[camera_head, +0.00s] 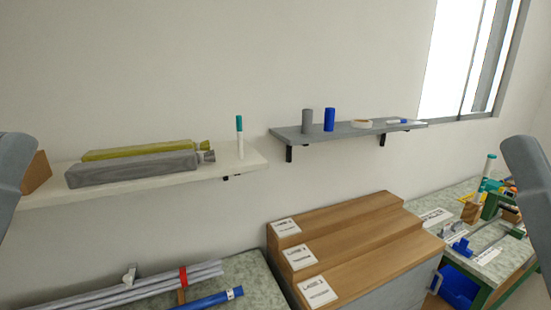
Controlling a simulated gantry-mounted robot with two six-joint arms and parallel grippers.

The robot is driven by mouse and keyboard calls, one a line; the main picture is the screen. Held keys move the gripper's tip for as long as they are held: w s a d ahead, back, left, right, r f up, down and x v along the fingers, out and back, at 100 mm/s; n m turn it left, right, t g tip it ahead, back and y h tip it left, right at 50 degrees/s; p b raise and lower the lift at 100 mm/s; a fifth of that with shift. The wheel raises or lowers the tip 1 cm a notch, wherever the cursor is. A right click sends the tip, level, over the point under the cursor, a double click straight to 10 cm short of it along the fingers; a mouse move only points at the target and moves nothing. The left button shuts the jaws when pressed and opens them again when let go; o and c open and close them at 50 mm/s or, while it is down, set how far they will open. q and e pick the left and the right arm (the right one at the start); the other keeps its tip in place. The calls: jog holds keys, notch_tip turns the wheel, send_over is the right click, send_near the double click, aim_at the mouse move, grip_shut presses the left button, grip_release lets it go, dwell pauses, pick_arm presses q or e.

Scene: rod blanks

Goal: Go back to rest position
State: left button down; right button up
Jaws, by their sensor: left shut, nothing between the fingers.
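A grey part of my left arm (13,172) stands at the left edge of the head view. A grey part of my right arm (530,180) stands at the right edge. No fingertips of either gripper show. Grey rods (150,287) lie in a bundle on the speckled bench (245,272) at the lower left, with a red band around them. A blue rod (215,299) lies beside them. Both arm parts look clear of the rods.
A white shelf (235,162) holds long grey and olive packages and a teal-capped marker (239,136). A grey shelf (345,132) holds grey and blue cylinders. Wooden steps (350,240) with labels stand at centre. A cluttered bench is at right.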

notch_tip(320, 180, up, 28)
jog(key=p, duration=2.7)
jog(key=shift+f, duration=0.1)
